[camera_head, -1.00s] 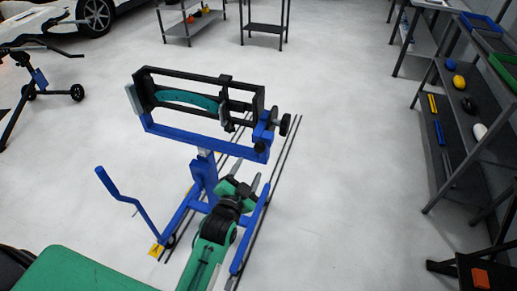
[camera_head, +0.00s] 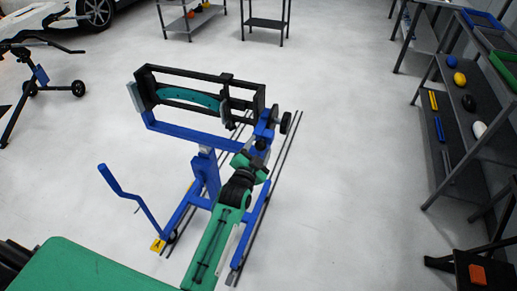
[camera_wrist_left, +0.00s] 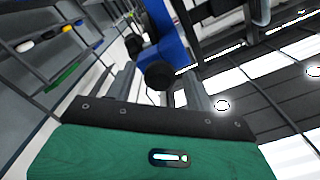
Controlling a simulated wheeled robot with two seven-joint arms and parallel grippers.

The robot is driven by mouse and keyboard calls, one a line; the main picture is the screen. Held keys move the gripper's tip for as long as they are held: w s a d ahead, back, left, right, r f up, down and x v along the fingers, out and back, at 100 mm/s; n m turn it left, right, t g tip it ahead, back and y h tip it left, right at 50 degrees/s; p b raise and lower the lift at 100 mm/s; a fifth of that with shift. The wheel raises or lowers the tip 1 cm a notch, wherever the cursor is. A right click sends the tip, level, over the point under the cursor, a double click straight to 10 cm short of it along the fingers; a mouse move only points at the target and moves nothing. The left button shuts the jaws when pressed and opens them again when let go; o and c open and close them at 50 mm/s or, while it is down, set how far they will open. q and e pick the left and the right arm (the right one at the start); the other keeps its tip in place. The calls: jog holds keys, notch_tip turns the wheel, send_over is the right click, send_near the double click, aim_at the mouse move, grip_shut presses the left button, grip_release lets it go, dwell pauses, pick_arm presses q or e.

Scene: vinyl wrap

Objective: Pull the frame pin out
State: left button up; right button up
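The blue stand (camera_head: 205,172) carries a black rectangular frame (camera_head: 190,72) with a curved teal part (camera_head: 188,98) inside it. A black round knob, which looks like the frame pin, sits under the right end of the blue crossbar, and in the left wrist view the knob (camera_wrist_left: 158,75) shows on a blue bar. My left gripper (camera_head: 257,156) is just below that end of the crossbar. In the left wrist view its two grey fingers (camera_wrist_left: 158,88) stand apart on either side of the knob, with gaps visible. My right gripper is out of view.
A grey shelf (camera_head: 450,130) with coloured items stands at the right. A black stool with an orange block (camera_head: 478,277) is at the lower right. Another wheeled stand (camera_head: 40,80) is at the left. The floor around the blue stand is mostly clear.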

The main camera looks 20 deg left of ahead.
aim_at(259, 149)
pick_arm(q)
grip_shut()
jog(key=shift+s+p, duration=0.8)
jog(key=shift+s, duration=0.5)
jog(key=shift+f, duration=0.2)
jog(key=shift+o, duration=0.5)
grip_release()
jog(key=shift+s, duration=0.1)
jog(key=shift+r, duration=0.2)
jog(key=shift+s+f, duration=0.1)
jog(key=shift+s+a, duration=0.1)
jog(key=shift+s, duration=0.2)
jog(key=s+b, duration=0.3)
jog(key=s, duration=1)
jog(key=shift+a, duration=0.2)
